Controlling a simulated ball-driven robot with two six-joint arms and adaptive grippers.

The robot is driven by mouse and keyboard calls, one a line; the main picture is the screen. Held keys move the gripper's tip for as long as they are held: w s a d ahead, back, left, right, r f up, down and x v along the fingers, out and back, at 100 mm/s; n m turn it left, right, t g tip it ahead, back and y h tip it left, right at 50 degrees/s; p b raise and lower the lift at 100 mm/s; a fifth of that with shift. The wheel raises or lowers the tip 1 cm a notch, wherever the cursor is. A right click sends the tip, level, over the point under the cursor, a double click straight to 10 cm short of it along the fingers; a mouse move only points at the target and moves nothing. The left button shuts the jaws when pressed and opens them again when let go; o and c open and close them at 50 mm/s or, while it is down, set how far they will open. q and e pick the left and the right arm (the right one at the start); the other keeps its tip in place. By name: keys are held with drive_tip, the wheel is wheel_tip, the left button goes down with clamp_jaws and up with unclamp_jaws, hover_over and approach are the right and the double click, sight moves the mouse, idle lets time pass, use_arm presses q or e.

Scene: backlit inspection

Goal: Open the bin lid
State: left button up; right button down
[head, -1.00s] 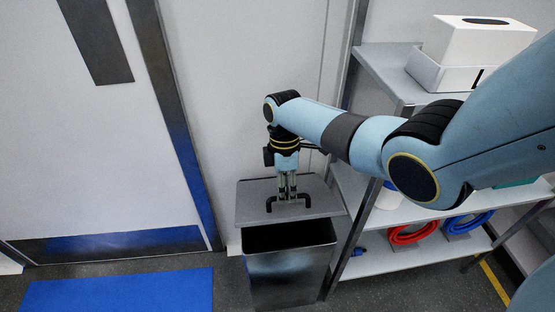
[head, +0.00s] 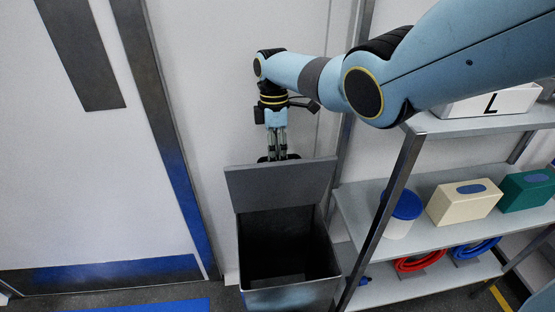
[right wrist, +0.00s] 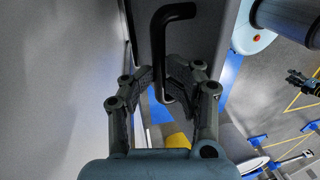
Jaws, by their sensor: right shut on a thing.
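The grey bin (head: 290,294) stands on the floor against the wall, left of the shelf. Its lid (head: 281,187) is tilted up at the back, and the dark inside of the bin shows below it. My right gripper (head: 279,157) is behind the lid's top edge in the head view, its fingertips partly hidden by the lid. In the right wrist view my right gripper (right wrist: 164,88) is shut on the black lid handle (right wrist: 160,50), a bent bar on the lid.
A metal shelf (head: 430,238) stands close to the right of the bin. It holds a white tub with a blue lid (head: 402,212), a cream box (head: 464,203), a green box (head: 528,190) and coiled red and blue hoses. A door (head: 90,150) is at the left.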

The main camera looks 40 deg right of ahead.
use_arm(q)
drive_tip(key=shift+s+d+f, duration=0.15)
drive_tip(key=shift+d+f, duration=0.05)
drive_tip(key=shift+f, duration=0.1)
use_arm(e)
drive_tip(key=shift+w+d+f, duration=0.2)
drive_tip(key=shift+w+f, duration=0.05)
drive_tip(key=shift+f, duration=0.3)
use_arm(q)
drive_tip(key=shift+s, duration=0.1)
use_arm(e)
drive_tip(key=shift+r, duration=0.1)
drive_tip(key=c, duration=1.3)
unclamp_jaws()
drive_tip(key=shift+w, duration=0.15)
drive_tip(key=shift+c, duration=0.2)
drive_tip(key=shift+r, duration=0.1)
wheel_tip(320, 180, up, 10)
